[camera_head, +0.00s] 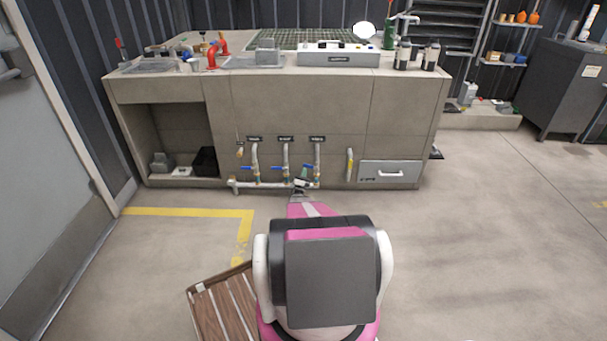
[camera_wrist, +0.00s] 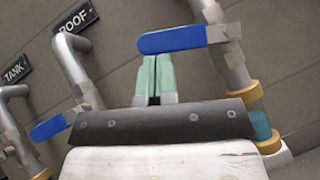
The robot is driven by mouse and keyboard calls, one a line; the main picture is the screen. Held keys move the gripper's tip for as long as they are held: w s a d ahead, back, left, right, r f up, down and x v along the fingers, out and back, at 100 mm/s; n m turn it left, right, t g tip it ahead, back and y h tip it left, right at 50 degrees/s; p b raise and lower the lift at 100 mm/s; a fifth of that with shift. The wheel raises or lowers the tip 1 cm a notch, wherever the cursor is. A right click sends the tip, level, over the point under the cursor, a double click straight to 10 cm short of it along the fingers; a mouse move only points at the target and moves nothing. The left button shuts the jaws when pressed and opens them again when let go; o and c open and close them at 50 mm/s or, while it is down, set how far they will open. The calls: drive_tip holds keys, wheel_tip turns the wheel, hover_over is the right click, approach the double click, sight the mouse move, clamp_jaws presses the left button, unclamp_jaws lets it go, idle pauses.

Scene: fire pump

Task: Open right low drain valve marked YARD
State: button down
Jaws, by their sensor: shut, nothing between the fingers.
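The right low drain valve has a blue lever handle (camera_wrist: 172,39) in the wrist view. The lever points left from its grey pipe (camera_wrist: 235,65), roughly crosswise to it. My gripper (camera_wrist: 155,62) is shut and empty, its green fingers together just below the lever. I cannot tell whether the fingertips touch it. In the head view my gripper (camera_head: 304,172) is low at the right pipe (camera_head: 317,155) and hides that lever. The small sign (camera_head: 317,138) above this pipe is too small to read.
The middle pipe has a ROOF sign (camera_wrist: 76,22) and a blue lever (camera_wrist: 48,127); the left has a TANK sign (camera_wrist: 15,70). A yellow handle (camera_head: 349,164) and drawer (camera_head: 390,173) are to the right. A slatted wooden piece (camera_head: 222,305) lies left of my body; floor on the right is clear.

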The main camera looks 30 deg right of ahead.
drive_tip(key=shift+r+m+g, duration=0.1)
drive_tip(key=shift+m+g, duration=0.2)
drive_tip(key=shift+g, duration=0.1)
drive_tip(key=shift+r+m+g+h, duration=0.15)
drive_tip(key=shift+m+g+h, duration=0.35)
drive_tip(key=shift+m+g, duration=0.3)
